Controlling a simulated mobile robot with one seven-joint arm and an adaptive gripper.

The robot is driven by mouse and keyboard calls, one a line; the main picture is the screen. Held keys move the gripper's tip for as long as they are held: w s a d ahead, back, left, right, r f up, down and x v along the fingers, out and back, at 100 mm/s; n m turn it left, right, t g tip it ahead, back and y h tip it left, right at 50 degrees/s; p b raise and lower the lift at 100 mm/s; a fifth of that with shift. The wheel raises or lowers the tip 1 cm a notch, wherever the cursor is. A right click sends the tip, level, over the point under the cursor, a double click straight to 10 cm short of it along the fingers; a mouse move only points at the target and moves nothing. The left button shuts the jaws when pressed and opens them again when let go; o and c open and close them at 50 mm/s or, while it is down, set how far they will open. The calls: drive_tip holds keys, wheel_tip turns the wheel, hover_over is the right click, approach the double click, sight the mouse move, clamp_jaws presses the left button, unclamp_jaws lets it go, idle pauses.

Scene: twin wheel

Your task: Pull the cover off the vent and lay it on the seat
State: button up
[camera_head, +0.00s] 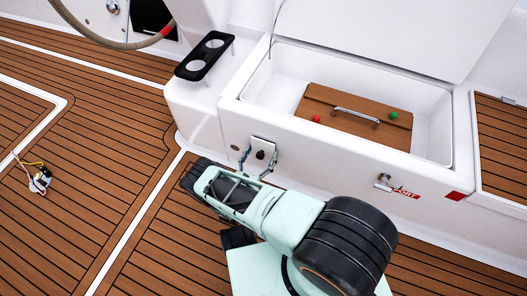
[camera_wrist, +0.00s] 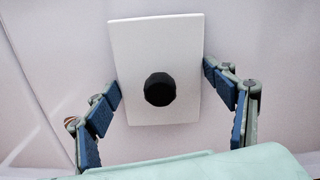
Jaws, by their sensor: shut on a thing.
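The vent cover (camera_head: 262,150) is a small white plate with a black knob, at the front wall of the white locker in the head view. In the wrist view the cover (camera_wrist: 130,45) fills the middle, slightly tilted in the picture, with the knob facing me. My gripper (camera_head: 258,162) has one finger at each side edge of the cover and is shut on it; both fingers (camera_wrist: 160,80) show in the wrist view. The vent opening is hidden. I cannot tell whether the cover still touches the wall. A slatted teak seat top (camera_head: 502,145) is at the right.
The open locker (camera_head: 440,110) holds a wooden panel (camera_head: 345,95) with a metal handle, and red and green balls. A black cup holder (camera_head: 205,55) stands to its left. A latch (camera_head: 384,182) sits on the wall.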

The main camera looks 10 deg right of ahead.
drive_tip(key=shift+v, duration=2.55)
drive_tip(key=shift+s+a, duration=0.15)
drive_tip(key=shift+s, duration=0.05)
